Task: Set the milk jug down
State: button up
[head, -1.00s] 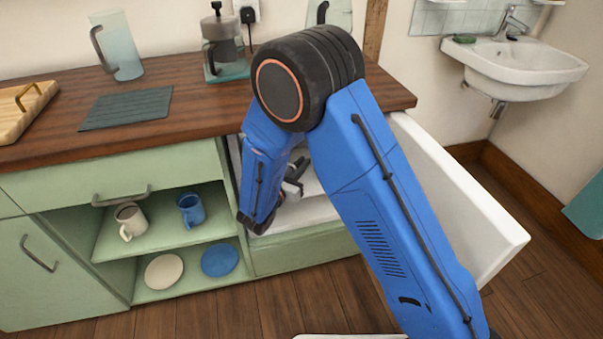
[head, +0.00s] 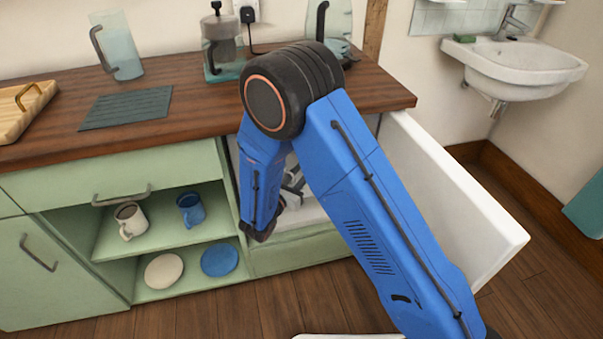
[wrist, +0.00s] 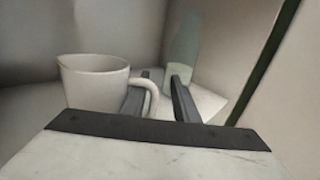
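The milk jug (wrist: 92,84), off-white with a loop handle on its right, stands upright on a pale surface inside the white compartment, left of centre in the wrist view. My gripper (wrist: 160,80) has its two dark fingers apart. The left finger shows through the handle loop and the handle's outer curve lies in the gap between the fingers. I cannot tell whether the left finger touches the handle. In the head view my arm covers the jug, and my gripper (head: 291,185) shows only partly inside the compartment under the counter.
A pale bottle (wrist: 182,54) stands behind the fingers. The white door (head: 455,195) stands open to the right of my arm. The wooden counter (head: 190,95) lies above, with a glass jug (head: 118,45) and coffee press (head: 220,45). Mugs and plates sit on the green shelves at left.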

jog(key=shift+r, duration=0.1)
jog(key=v, duration=1.2)
dwell(0.4)
